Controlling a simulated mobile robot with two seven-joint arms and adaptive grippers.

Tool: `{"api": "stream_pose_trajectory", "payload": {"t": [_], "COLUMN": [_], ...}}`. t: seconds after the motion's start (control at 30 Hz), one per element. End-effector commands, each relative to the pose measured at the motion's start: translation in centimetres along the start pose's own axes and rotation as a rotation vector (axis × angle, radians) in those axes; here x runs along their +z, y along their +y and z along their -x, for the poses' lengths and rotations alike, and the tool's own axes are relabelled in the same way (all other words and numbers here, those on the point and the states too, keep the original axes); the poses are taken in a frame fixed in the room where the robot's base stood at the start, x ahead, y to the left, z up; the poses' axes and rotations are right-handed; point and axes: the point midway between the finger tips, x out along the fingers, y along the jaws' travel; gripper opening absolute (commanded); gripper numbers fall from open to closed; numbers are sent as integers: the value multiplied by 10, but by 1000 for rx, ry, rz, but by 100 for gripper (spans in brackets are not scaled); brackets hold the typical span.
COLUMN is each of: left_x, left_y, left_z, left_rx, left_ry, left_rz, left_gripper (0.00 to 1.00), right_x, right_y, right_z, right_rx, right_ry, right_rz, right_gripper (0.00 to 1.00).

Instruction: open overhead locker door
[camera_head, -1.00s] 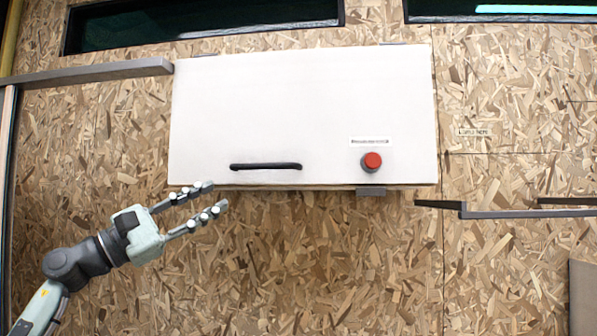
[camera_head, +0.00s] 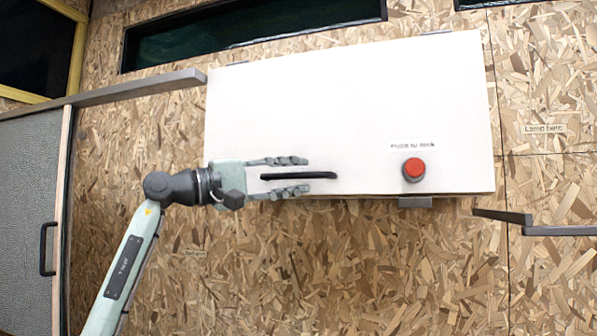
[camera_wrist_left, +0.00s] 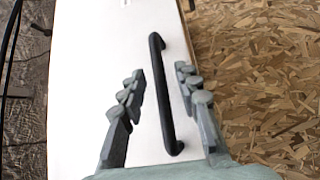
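The white overhead locker door (camera_head: 350,110) is shut against the wooden wall. Its black bar handle (camera_head: 300,176) lies near the lower left edge, and a red round button (camera_head: 413,168) sits to the right of it. My left gripper (camera_head: 307,174) is open, with one finger above the handle and one below it in the head view. In the left wrist view the black handle (camera_wrist_left: 166,95) stands between the two open fingers (camera_wrist_left: 158,78), with gaps on both sides. Whether the fingertips touch the door cannot be told. My right gripper is not in view.
A grey rail (camera_head: 140,88) runs to the locker's upper left. A grey bracket (camera_head: 510,218) juts out at the lower right. A grey panel with a black handle (camera_head: 46,248) stands at the far left. The wall below the locker is clear.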

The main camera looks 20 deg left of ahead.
Motion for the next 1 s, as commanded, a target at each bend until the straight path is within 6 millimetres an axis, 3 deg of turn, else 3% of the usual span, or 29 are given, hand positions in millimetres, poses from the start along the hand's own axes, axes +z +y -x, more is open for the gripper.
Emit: {"api": "stream_pose_trajectory", "payload": {"t": [0.37,0.67,1.0], "left_x": [0,0,0], "left_y": [0,0,0], "left_z": [-11,-11,-11], "left_rx": [1,0,0], "left_ry": [0,0,0], "left_rz": [0,0,1], "left_gripper": [32,0,0], "right_x": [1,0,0], "right_y": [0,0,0], "right_z": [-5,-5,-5], "right_rx": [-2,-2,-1], "right_ry": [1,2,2], "right_rz": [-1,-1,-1], "right_gripper": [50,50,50]}}
